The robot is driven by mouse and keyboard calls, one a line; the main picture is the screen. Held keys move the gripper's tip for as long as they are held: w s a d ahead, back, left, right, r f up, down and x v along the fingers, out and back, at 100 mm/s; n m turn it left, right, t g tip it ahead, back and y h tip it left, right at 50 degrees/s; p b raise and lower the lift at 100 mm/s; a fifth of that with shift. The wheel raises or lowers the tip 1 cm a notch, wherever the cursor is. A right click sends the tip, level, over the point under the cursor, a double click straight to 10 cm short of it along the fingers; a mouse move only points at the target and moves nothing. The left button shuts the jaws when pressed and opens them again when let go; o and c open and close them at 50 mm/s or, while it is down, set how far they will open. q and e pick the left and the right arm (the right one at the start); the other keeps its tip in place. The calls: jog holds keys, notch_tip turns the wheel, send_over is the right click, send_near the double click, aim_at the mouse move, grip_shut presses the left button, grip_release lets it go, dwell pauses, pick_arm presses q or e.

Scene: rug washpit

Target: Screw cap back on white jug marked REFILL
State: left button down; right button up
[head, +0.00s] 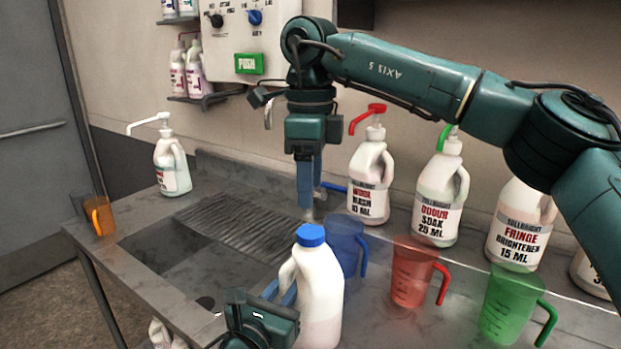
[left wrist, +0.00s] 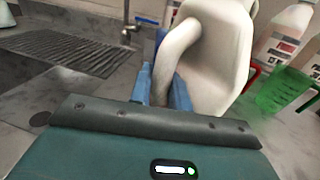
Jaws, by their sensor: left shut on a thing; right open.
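A white jug (head: 318,285) with pinkish liquid low inside stands upright at the front of the counter. No REFILL marking shows on the side I see. A blue cap (head: 311,235) sits on its mouth; I cannot tell how tightly. My left gripper (head: 280,292) is shut on the jug's handle, its blue fingers on either side of it in the left wrist view (left wrist: 163,88), where the jug (left wrist: 217,55) shows without its top. My right gripper (head: 308,206) is open and empty, pointing down behind and above the cap, apart from it.
Blue (head: 344,243), red (head: 411,272) and green (head: 507,304) measuring cups stand close right of the jug. Pump bottles, including ODOUR SOAK (head: 440,200), line the back. A sink (head: 165,262) with ribbed drainer lies left. An orange cup (head: 101,216) stands at the far-left edge.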

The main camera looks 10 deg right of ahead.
aim_at(311, 231)
jog(key=shift+f, duration=4.05)
jog(key=shift+c, duration=0.5)
jog(key=c, duration=0.9)
jog(key=o, duration=1.1)
jog(key=shift+o, duration=0.2)
notch_tip(311, 231, up, 12)
